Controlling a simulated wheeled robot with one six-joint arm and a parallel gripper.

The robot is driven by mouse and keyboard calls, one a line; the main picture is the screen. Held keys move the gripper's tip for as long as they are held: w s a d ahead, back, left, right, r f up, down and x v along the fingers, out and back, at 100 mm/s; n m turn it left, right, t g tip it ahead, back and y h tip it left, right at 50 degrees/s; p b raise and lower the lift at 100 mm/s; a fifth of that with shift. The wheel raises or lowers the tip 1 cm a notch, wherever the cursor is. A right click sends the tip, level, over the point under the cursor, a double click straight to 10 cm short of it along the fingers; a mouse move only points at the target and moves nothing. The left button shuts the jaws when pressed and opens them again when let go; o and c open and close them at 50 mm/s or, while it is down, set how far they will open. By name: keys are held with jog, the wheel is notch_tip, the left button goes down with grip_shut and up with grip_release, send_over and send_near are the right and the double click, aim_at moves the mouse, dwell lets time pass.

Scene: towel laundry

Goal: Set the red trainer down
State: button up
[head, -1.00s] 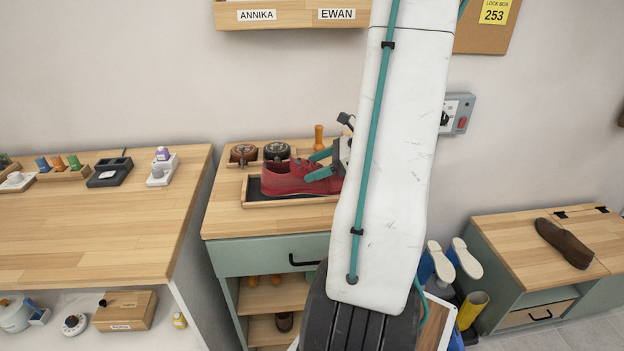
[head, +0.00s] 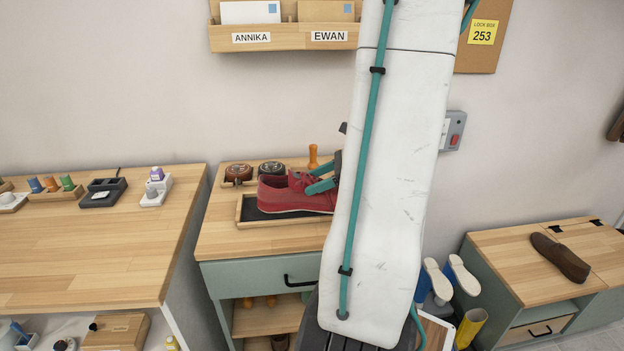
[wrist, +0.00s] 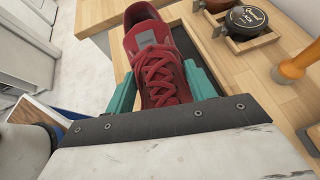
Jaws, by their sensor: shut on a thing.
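I cannot tell whether the sole touches the tray. In the wrist view the trainer (wrist: 158,55), with red laces and a grey tongue patch, lies between the fingers. My arm hides the right end of the tray.
Shoe polish tins (head: 272,169) and an orange-brown wooden handle (head: 313,157) stand just behind the tray. A wooden worktop (head: 75,240) is to the left across a gap. A brown shoe (head: 560,257) lies on the bench at right.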

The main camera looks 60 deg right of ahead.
jog(key=s+a+r, duration=0.1)
jog(key=s+a, duration=0.6)
jog(key=s, duration=0.2)
jog(key=shift+s, duration=0.4)
jog(key=shift+a+r, duration=0.1)
